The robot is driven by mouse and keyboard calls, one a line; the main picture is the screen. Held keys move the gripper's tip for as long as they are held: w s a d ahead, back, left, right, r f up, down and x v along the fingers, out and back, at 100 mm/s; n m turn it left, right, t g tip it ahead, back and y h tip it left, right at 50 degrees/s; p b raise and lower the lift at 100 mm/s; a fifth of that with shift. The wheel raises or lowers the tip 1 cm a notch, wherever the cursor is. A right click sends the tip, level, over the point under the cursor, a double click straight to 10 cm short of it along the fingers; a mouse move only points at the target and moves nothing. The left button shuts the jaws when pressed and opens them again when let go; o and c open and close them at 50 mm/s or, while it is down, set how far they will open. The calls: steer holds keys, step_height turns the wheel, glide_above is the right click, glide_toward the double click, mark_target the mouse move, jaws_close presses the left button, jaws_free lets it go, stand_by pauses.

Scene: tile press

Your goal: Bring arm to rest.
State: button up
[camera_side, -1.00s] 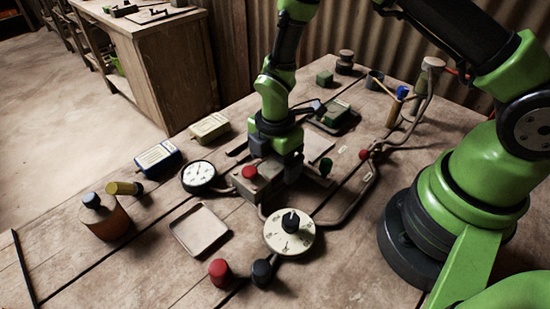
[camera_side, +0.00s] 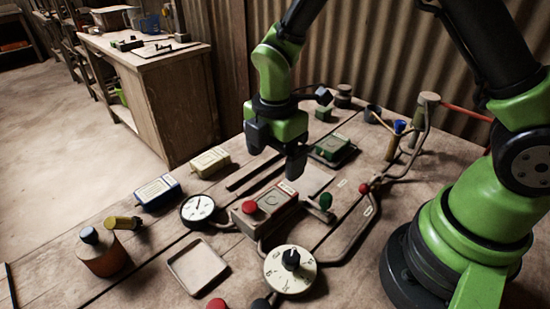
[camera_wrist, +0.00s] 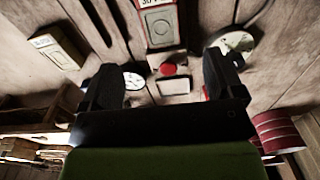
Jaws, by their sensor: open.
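My gripper (camera_side: 275,155) hangs above the wooden table, over the red-topped press box (camera_side: 265,212) and a little behind it in the side view. Its fingers point down, apart from each other, with nothing between them. In the wrist view my gripper (camera_wrist: 165,80) shows two black fingers spread wide. Beyond them lie the red button (camera_wrist: 168,69) and the box's pale top plate (camera_wrist: 159,27). The fingers are clear of the box.
A round gauge (camera_side: 198,208), a dial (camera_side: 290,270), an empty tray (camera_side: 198,267) and an orange bottle (camera_side: 103,252) stand in front.

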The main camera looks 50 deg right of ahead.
steer(key=s+d+r+m+t+y, duration=0.15)
steer(key=s+r+m, duration=0.25)
steer(key=r+m, duration=0.4)
steer(key=s+d+r+m+t, duration=0.25)
steer(key=s+r+m, duration=0.3)
steer(key=r, duration=0.35)
steer(key=s+r+m+t, duration=0.3)
steer(key=s+m, duration=0.3)
steer(key=m, duration=0.2)
